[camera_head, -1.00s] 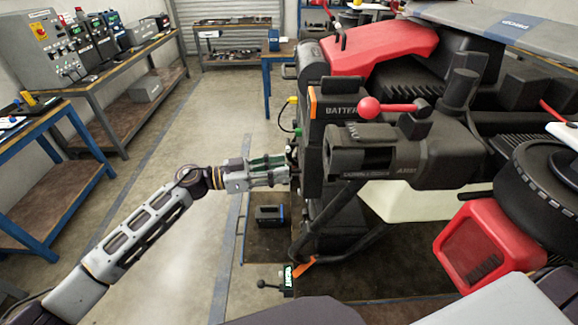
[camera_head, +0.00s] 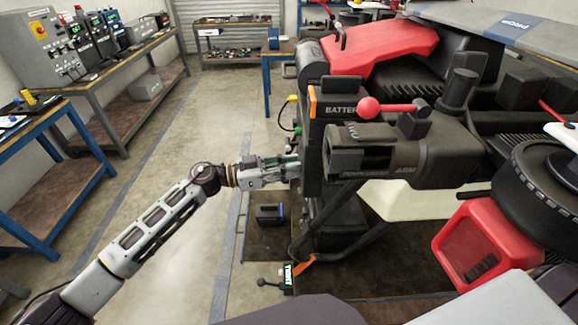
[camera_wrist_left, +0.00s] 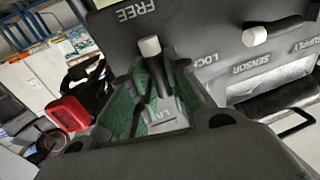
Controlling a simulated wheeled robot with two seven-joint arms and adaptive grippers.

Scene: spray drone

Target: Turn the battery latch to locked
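In the left wrist view, the battery latch lever (camera_wrist_left: 150,47) has a pale knob and a dark stem. It points up toward the word FREE on the dark panel (camera_wrist_left: 200,30); the word LOCK is to its right. The green-lined fingers of my left gripper (camera_wrist_left: 154,72) stand on either side of the stem. I cannot tell if both fingers press on it. In the head view, my left gripper (camera_head: 290,168) is at the left side of the drone's black battery housing (camera_head: 325,110), and the latch is hidden there. My right gripper is out of view.
Another pale-knobbed lever (camera_wrist_left: 255,36) marked SENSOR SUPPLY is to the right on the panel.

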